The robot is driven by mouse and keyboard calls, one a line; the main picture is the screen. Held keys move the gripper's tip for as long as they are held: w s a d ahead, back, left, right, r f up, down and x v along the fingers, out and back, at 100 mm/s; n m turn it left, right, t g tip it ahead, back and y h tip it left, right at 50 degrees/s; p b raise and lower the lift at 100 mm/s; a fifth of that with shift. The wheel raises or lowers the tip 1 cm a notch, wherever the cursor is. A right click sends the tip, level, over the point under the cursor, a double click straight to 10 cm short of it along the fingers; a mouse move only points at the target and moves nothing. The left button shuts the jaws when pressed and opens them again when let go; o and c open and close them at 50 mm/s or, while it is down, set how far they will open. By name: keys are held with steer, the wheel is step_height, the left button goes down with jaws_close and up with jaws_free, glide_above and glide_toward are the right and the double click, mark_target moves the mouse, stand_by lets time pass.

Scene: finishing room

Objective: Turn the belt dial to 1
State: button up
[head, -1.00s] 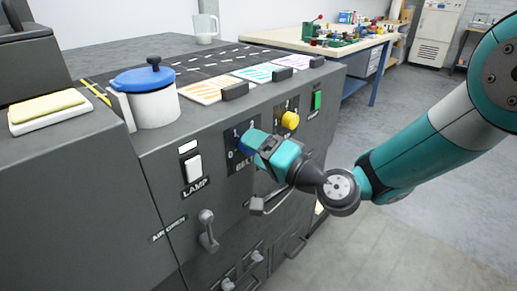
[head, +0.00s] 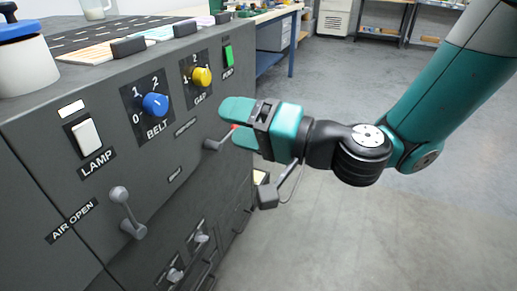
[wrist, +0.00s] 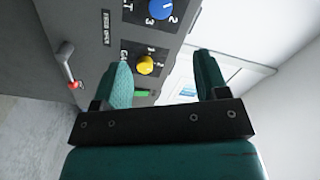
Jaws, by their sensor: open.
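The blue belt dial (head: 155,104) is on the front panel of the dark machine, above the BELT label, with 0, 1 and 2 around it. Its pale pointer mark seems to lean up and left towards 1, but it is small. In the wrist view the dial (wrist: 161,8) is partly cut off at the top edge. My gripper (head: 236,123) is open and empty, to the right of the dial and apart from it. In the wrist view its fingers (wrist: 162,72) are spread, with nothing held between them.
A yellow gap dial (head: 202,76) and green switch (head: 228,55) are right of the belt dial. A white lamp switch (head: 87,134) and grey lever (head: 126,211) are left. A red-tipped lever (head: 214,143) is near my fingers. Floor is clear at right.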

steer(key=shift+b+v, duration=0.75)
steer(key=shift+v, duration=0.8)
steer(key=s+n+g+h, duration=0.2)
steer(key=s+n+g, duration=0.3)
steer(key=s, duration=0.1)
steer(key=s+d+f+n+g+h, duration=0.1)
steer(key=s+d+f+h, duration=0.1)
steer(key=s+d+h, duration=0.45)
steer(key=s+d+f+g+h, duration=0.1)
steer(key=d+f+h, duration=0.25)
steer(key=d, duration=0.55)
step_height(320, 180, up, 27)
steer(key=p, duration=2.6)
steer(key=shift+h+p, duration=0.3)
steer(key=shift+p, duration=0.05)
steer(key=shift+s, duration=0.1)
